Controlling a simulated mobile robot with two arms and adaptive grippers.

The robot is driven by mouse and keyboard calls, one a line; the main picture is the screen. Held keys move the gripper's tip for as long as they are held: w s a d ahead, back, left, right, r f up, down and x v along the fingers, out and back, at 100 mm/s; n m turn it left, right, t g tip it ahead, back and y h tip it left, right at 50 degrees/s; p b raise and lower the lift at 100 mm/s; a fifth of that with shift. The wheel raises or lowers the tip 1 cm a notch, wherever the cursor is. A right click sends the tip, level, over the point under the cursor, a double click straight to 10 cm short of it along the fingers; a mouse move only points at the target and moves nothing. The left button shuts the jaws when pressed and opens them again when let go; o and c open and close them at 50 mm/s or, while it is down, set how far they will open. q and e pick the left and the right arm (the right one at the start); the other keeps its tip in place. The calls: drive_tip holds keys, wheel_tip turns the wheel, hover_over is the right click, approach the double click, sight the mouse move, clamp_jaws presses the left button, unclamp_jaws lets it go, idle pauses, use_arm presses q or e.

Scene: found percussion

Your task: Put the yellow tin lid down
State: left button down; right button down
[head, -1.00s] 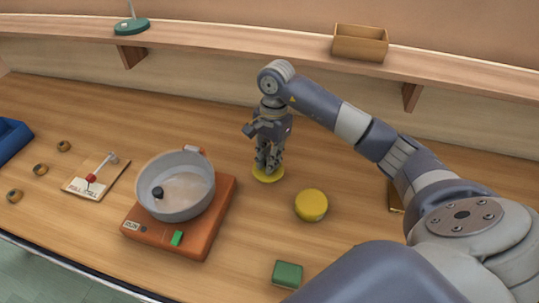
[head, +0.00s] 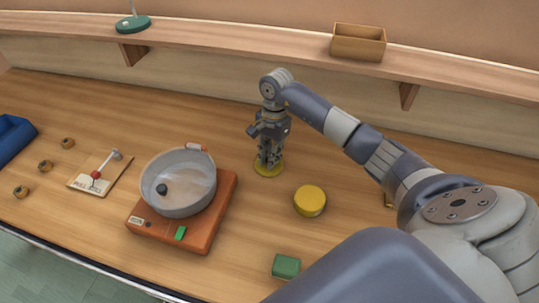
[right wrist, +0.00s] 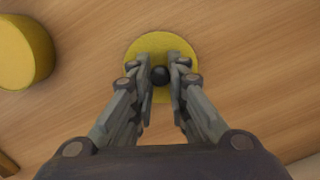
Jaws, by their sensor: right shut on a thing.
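The yellow tin lid (head: 267,171) is a flat disc with a dark round knob (right wrist: 160,75) in its middle. In the head view it is at or very near the wooden table top, behind the yellow tin; I cannot tell whether it touches the wood. My right gripper (head: 269,163) points straight down over the lid. In the right wrist view its fingers (right wrist: 160,77) are shut on the knob, one on each side. The yellow tin (head: 310,201) stands apart, in front and to the right of the lid. My left gripper is out of view.
A grey pan (head: 178,184) stands on an orange burner (head: 205,235) to the left. A green block (head: 286,266) lies near the front. A card with a small mallet (head: 100,172), several rings and a blue tray (head: 12,140) are farther left. Table around the lid is clear.

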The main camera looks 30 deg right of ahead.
drive_tip(key=c, duration=2)
unclamp_jaws()
drive_tip(key=shift+f, duration=0.15)
drive_tip(key=o, duration=0.5)
drive_tip(key=shift+c, duration=0.2)
drive_tip(key=shift+r, duration=0.25)
drive_tip(key=shift+w+d+r, duration=0.1)
drive_tip(key=shift+r, duration=0.2)
wheel_tip(320, 180, up, 11)
drive_tip(key=d+b, duration=0.1)
drive_tip(key=b, duration=0.2)
drive_tip(key=shift+w, duration=0.15)
